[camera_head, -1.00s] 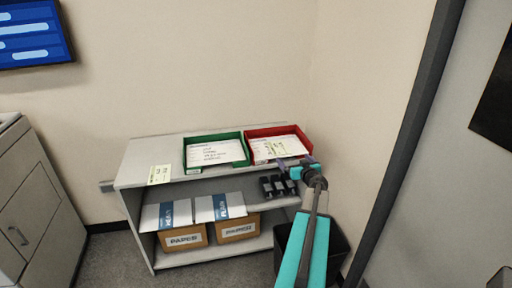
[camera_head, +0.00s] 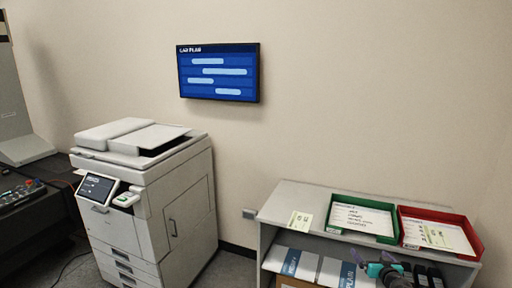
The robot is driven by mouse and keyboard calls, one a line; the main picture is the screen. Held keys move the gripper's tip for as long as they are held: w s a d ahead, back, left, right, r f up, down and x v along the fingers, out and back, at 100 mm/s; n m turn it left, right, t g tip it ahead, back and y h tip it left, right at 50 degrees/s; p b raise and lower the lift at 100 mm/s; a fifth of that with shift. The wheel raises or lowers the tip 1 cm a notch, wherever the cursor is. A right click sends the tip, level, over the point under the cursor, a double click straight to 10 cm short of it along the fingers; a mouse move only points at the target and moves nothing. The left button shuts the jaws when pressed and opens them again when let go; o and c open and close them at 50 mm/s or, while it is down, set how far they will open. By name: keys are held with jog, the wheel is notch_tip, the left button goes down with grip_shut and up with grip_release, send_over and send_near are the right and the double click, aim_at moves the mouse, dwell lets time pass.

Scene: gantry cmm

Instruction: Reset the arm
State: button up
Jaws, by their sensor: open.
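My gripper (camera_head: 382,268) shows at the bottom edge, right of the middle, in front of the shelf's upper opening.
The light grey shelf (camera_head: 290,200) stands against the wall, with a yellow-green note (camera_head: 300,220) on its top. A large printer (camera_head: 185,222) stands left of it. A dark desk (camera_head: 40,222) with a control panel is at far left. A blue wall screen (camera_head: 218,74) hangs above.

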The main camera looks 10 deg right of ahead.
jog(key=w+a+f+y, duration=0.1)
jog(key=w+a+f, duration=0.2)
jog(key=a, duration=0.4)
jog(key=w+a+f+y, duration=0.1)
jog(key=w+a+f, duration=0.1)
jog(key=a, duration=0.4)
jog(key=s+a+f+m+g, duration=0.1)
jog(key=s+a+f+g, duration=0.1)
jog(key=a+f, duration=0.75)
jog(key=s+a+f+g, duration=0.15)
jog(key=a+f, duration=0.45)
jog(key=a, duration=0.6)
jog(key=s+a+f+n+g, duration=0.1)
jog(key=s+a+f+g, duration=0.4)
jog(key=s, duration=0.6)
jog(key=s+a+f+g, duration=0.3)
jog(key=s+a+f, duration=0.35)
jog(key=s, duration=0.35)
jog(key=s+a+n+g+y, duration=0.1)
jog(key=s+g, duration=0.3)
jog(key=s, duration=0.5)
jog(key=s+a+r+n+g+y, duration=0.1)
jog(key=s+a+n+g, duration=0.2)
jog(key=s, duration=0.7)
jog(key=shift+a+r+g, duration=0.2)
jog(key=shift+a+g, duration=0.45)
jog(key=shift+a, duration=0.1)
jog(key=shift+c, duration=0.4)
